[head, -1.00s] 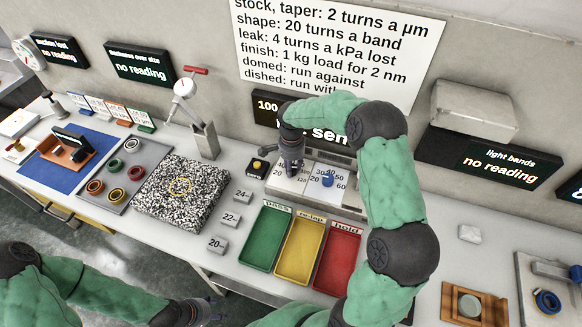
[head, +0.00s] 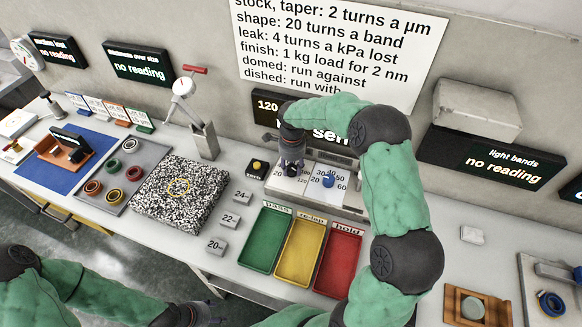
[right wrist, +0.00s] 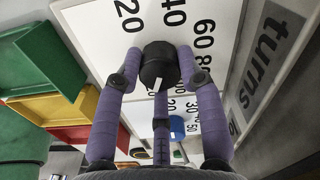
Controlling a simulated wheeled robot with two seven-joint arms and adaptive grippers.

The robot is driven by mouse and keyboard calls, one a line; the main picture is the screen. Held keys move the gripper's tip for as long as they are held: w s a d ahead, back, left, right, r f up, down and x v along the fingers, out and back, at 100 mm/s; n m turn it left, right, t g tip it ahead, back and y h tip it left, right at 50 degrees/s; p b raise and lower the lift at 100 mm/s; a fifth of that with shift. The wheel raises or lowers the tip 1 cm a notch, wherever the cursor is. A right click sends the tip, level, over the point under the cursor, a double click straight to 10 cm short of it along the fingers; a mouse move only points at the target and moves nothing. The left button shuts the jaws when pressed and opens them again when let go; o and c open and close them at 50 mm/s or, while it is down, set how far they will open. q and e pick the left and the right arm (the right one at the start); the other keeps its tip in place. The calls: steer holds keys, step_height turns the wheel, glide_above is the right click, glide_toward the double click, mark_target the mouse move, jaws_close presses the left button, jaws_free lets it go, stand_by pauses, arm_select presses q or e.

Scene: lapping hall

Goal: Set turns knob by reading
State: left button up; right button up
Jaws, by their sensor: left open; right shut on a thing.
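The black turns knob (right wrist: 158,65) with a white pointer mark stands on a white dial plate (right wrist: 100,25) with printed numbers such as 20, 40, 60 and 80. My right gripper (head: 291,168) is shut on this knob; its purple fingers (right wrist: 158,85) sit on either side of it in the right wrist view. The mark points toward the bottom of that view. A blue knob (head: 328,181) stands on the neighbouring dial. The display (head: 268,105) behind my arm shows 120, its lower text partly hidden. My left gripper (head: 205,312) is open at the bottom edge, away from the dials.
Green, yellow and red trays (head: 265,238) stand in front of the dials. A speckled plate (head: 180,195), small numbered blocks (head: 230,220) and a yellow button (head: 257,167) are to the left. A wall chart (head: 335,45) gives turn rules; other displays (head: 140,62) show no reading.

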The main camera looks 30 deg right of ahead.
mark_target(294, 167)
steer(key=shift+w+d+r, duration=0.1)
steer(key=shift+d+r, duration=0.15)
steer(key=shift+d, duration=0.15)
steer(key=o, duration=1.1)
steer(key=shift+d, duration=0.1)
steer(key=shift+f, duration=0.15)
steer(key=shift+a, duration=0.2)
step_height(294, 167, up, 12)
